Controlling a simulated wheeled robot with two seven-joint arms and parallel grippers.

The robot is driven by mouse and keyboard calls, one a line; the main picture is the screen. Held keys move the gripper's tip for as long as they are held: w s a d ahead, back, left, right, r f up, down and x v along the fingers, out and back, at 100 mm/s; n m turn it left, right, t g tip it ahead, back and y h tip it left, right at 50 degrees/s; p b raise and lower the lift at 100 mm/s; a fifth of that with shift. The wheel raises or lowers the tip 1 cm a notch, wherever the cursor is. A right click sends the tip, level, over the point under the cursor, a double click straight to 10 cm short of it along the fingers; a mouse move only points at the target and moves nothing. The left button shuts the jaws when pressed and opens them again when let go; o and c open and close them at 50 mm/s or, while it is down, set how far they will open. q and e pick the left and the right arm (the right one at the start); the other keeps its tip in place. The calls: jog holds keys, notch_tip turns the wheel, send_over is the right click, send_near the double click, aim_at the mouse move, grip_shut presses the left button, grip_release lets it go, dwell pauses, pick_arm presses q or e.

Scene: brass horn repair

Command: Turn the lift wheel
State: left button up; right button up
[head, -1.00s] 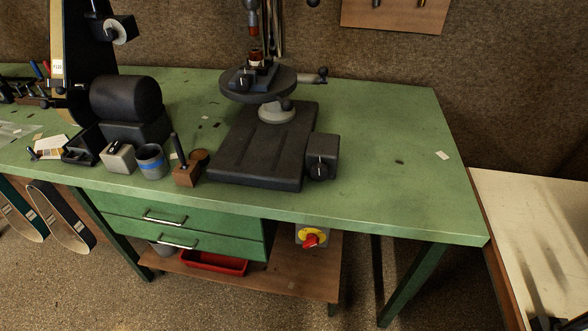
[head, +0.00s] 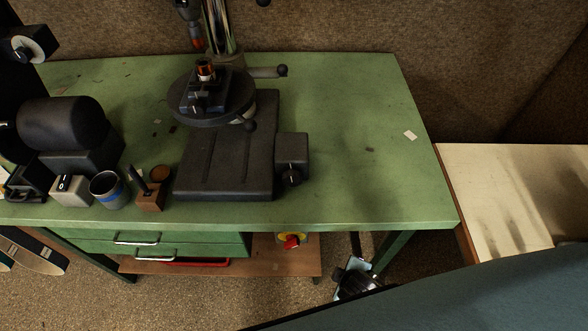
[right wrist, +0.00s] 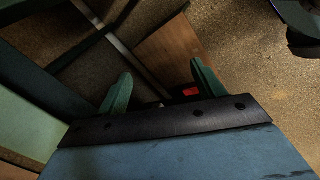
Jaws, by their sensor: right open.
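The drill press stands on the green bench in the head view. Its round dark table (head: 190,121) carries a small clamp with a copper-coloured piece. A bar with a black ball knob (head: 282,71) sticks out to the right of the table, and a second black knob (head: 250,125) sits just under its rim. I cannot tell for certain which part is the lift wheel. My right gripper (right wrist: 162,88) is open and empty in the right wrist view, its green fingers apart over the floor and a brown shelf, touching nothing. My left gripper is not in view.
The dark press base (head: 225,160) has a box with a knob (head: 291,172) at its right. The bench top (head: 360,120) is mostly clear to the right. A pale table (head: 510,200) stands beyond. A red switch (head: 291,241) sits under the bench edge.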

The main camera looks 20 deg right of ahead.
jog(key=w+r+n+t+h+p, duration=0.1)
jog(key=w+r+t+p, duration=0.1)
jog(key=r, duration=0.8)
jog(key=w+r+n+t+h+p, duration=0.1)
jog(key=w+r+n+p, duration=0.15)
jog(key=r, duration=0.75)
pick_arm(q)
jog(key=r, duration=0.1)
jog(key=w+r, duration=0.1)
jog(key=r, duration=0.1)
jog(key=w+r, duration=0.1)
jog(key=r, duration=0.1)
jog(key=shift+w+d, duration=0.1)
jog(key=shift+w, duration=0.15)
pick_arm(e)
jog(key=n+t+y, duration=0.2)
jog(key=n+t, duration=0.5)
jog(key=n, duration=0.7)
send_near(294, 180)
jog(key=shift+m, duration=0.25)
jog(key=x, duration=0.9)
jog(key=shift+w, duration=0.1)
